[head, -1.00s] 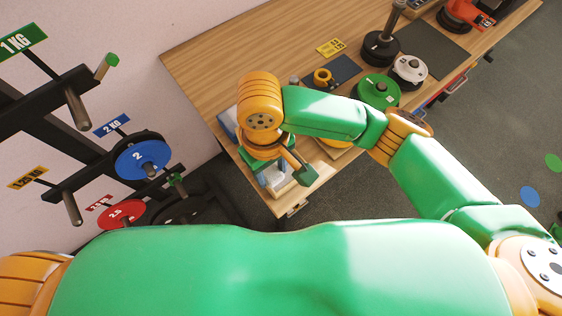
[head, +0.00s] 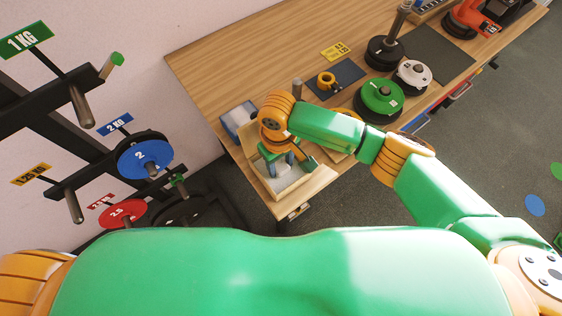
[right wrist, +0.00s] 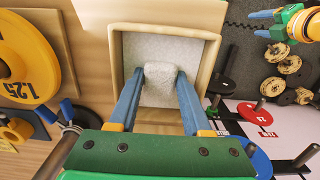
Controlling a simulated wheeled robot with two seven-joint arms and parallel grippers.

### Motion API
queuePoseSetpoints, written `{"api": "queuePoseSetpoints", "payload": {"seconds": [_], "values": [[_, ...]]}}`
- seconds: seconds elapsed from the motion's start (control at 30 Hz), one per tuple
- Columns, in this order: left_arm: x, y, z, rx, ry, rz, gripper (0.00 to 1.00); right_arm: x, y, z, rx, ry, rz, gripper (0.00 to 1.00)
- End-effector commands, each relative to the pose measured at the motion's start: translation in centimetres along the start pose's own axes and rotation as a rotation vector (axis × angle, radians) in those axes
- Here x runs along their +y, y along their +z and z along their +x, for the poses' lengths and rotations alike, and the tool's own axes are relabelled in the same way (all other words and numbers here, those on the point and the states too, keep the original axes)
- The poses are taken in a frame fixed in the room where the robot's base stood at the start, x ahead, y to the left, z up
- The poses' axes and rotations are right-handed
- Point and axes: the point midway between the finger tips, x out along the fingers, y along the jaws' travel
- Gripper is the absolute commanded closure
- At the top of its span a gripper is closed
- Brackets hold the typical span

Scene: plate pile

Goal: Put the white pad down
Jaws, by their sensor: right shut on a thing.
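My right gripper (right wrist: 160,75) is shut on the white pad (right wrist: 160,70), a small, pale, rumpled piece between the blue fingertips. In the right wrist view it is over the inside of a square, wooden-rimmed tray (right wrist: 117,60) with a whitish floor. I cannot tell whether the pad touches that floor. In the head view my right gripper (head: 284,168) points down into the tray (head: 277,197) at the table's near corner; the pad is hard to tell apart there. My left gripper (right wrist: 263,23) shows at the upper right of the right wrist view, open and empty, away from the table.
A blue box with white contents (head: 236,122) stands behind the tray at the table's left edge. A green weight plate (head: 380,97), a white one (head: 412,74) and a yellow one (right wrist: 22,62) lie on the table. A rack with a blue plate (head: 143,158) stands left.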

Motion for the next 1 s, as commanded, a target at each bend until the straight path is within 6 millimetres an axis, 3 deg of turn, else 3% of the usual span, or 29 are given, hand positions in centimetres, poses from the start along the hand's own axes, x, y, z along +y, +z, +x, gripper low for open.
{"api": "queuePoseSetpoints", "payload": {"seconds": [0.13,0.17,0.27,0.37,0.5,0.9,1.0], "values": [[0.0,0.0,0.2,0.000,0.000,0.000,0.41,-0.1,0.3,1.0,-0.013,-0.002,0.000,1.00],[0.0,0.0,0.2,0.000,0.000,0.000,0.41,-0.1,0.4,1.0,-0.014,-0.003,-0.001,0.46],[0.0,0.0,0.3,0.000,0.000,0.000,0.41,-0.1,0.5,1.1,-0.019,-0.003,-0.001,0.21],[0.0,0.0,0.3,0.000,0.000,0.000,0.41,-0.1,0.6,1.0,-0.021,-0.002,0.000,0.21],[0.0,0.0,0.2,0.000,0.000,0.000,0.41,-0.1,0.5,-0.6,-0.019,-0.003,-0.001,0.21],[0.0,0.1,0.6,0.000,0.000,0.000,0.41,0.0,0.1,-10.7,-0.008,0.000,0.000,0.21],[0.0,0.0,0.2,0.000,0.001,0.000,0.41,0.0,0.1,-12.0,-0.010,-0.001,0.001,0.21]]}}
